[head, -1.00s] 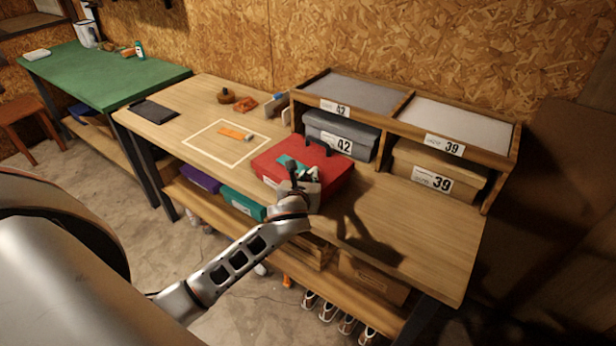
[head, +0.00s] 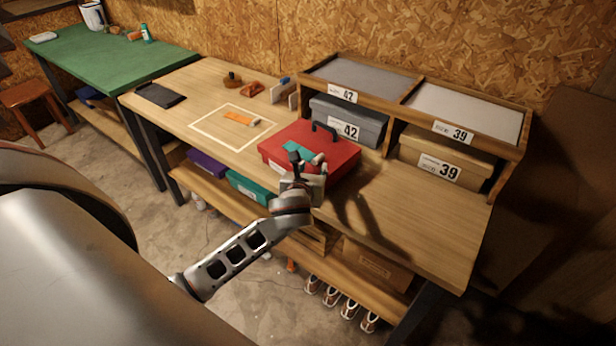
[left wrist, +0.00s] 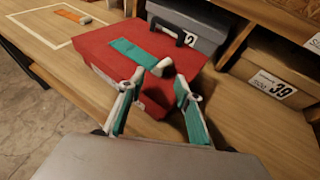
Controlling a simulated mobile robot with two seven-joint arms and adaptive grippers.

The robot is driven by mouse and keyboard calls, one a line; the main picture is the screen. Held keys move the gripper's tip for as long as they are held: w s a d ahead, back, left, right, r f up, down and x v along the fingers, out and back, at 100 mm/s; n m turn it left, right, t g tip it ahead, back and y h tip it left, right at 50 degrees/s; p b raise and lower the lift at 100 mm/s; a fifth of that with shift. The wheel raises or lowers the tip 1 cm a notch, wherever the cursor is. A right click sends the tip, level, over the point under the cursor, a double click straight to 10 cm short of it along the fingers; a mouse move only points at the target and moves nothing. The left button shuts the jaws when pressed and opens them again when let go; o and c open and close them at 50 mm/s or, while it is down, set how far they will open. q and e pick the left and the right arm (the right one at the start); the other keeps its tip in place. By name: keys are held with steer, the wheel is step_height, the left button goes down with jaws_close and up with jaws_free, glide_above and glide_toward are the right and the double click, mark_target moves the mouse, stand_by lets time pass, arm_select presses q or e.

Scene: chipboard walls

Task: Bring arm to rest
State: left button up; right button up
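My left gripper (head: 304,172) is over the near edge of the red case (head: 338,162) on the wooden workbench. In the left wrist view the two fingers of my left gripper (left wrist: 157,88) stand apart with nothing held between them. I cannot tell whether the fingers touch the lid. My right gripper is in neither view.
A wooden shelf unit with a grey box (head: 365,122) and a tan box (head: 440,160) stands behind and right. An orange item (head: 238,118) lies inside a pale outlined square to the left. The bench front right (head: 440,235) is clear. A green table (head: 110,65) stands far left.

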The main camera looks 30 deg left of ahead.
arm_select(q)
steer(key=v, duration=0.9)
steer(key=s+d+f+n+g+h, duration=0.1)
steer(key=s+d+f+n+h, duration=0.2)
steer(key=s+f+n, duration=0.6)
steer(key=s+d+f+n+g+h, duration=0.1)
steer(key=s+d+f+n+h, duration=0.2)
steer(key=s+d+f+n, duration=0.3)
steer(key=shift+s+f+n+h, duration=0.3)
steer(key=shift+s+f+n, duration=1.65)
steer(key=shift+f+n, duration=3.8)
steer(key=shift+r+n, duration=0.65)
